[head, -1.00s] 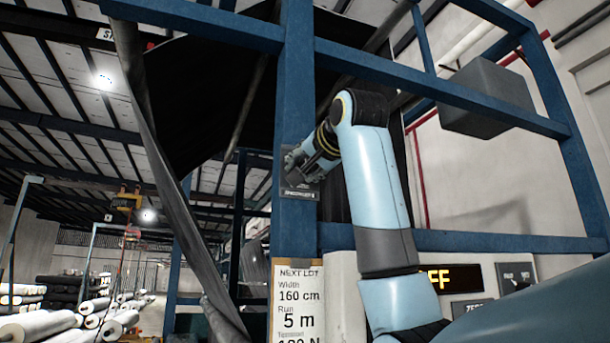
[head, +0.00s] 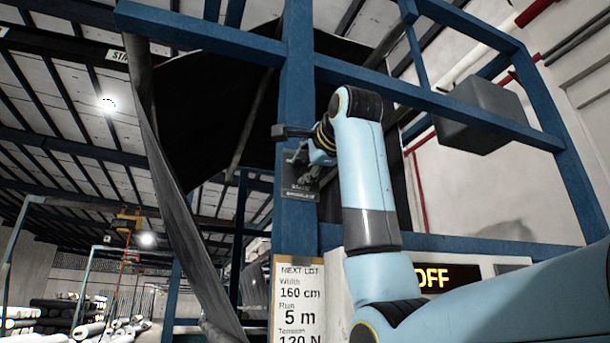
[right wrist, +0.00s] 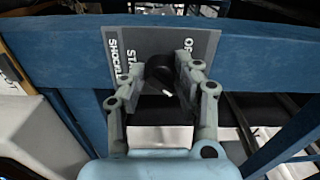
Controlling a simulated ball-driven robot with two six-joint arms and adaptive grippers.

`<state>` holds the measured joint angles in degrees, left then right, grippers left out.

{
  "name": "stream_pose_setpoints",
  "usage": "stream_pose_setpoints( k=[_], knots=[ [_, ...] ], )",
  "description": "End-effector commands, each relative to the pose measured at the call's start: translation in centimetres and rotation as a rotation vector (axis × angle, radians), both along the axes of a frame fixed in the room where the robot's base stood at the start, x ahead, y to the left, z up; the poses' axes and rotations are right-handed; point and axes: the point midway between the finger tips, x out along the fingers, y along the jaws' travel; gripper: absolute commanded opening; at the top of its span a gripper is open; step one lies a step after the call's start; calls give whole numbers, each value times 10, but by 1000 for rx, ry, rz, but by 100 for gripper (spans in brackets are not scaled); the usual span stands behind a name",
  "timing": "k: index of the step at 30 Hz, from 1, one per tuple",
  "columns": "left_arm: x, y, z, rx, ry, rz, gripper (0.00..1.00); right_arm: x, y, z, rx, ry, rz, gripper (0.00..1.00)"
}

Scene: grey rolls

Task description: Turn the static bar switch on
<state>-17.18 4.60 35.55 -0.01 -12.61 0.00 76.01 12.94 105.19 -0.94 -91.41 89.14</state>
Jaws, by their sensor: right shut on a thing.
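The static bar switch is a dark plate (head: 301,192) with white lettering on a blue upright of the frame; the lettering is partly hidden and too small to read fully. In the right wrist view the plate (right wrist: 120,48) shows parts of words, and a black rotary knob (right wrist: 160,70) with a small white mark stands out from it. My right gripper (head: 300,160) is at the plate. In the right wrist view its two fingers (right wrist: 159,74) are on either side of the knob and shut on it. My left gripper is not in view.
The blue frame (head: 297,80) surrounds the switch, with a dark sheet (head: 210,110) behind it. A paper card (head: 297,300) hangs below the plate. An orange display (head: 440,278) reads "OFF". A grey box (head: 490,115) sits at upper right. Pale rolls (head: 85,330) lie far left.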

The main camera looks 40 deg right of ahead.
Motion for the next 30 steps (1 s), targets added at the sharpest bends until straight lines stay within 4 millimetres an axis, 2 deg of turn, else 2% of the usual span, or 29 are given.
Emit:
stream_pose_setpoints(
  k=[9, 22, 23, 27, 30],
  knots=[
    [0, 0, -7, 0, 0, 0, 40, 0, 0, -1, 77, -15, -1, 0],
    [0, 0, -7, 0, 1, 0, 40, 0, 0, -1, 85, -16, -1, 0],
    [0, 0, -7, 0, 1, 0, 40, 0, 0, -1, 85, -16, -1, 34],
    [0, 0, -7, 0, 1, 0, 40, 0, 0, -1, 83, -17, -1, 52],
    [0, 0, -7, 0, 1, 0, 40, 0, 0, -1, 83, -17, 0, 54]
  ],
)
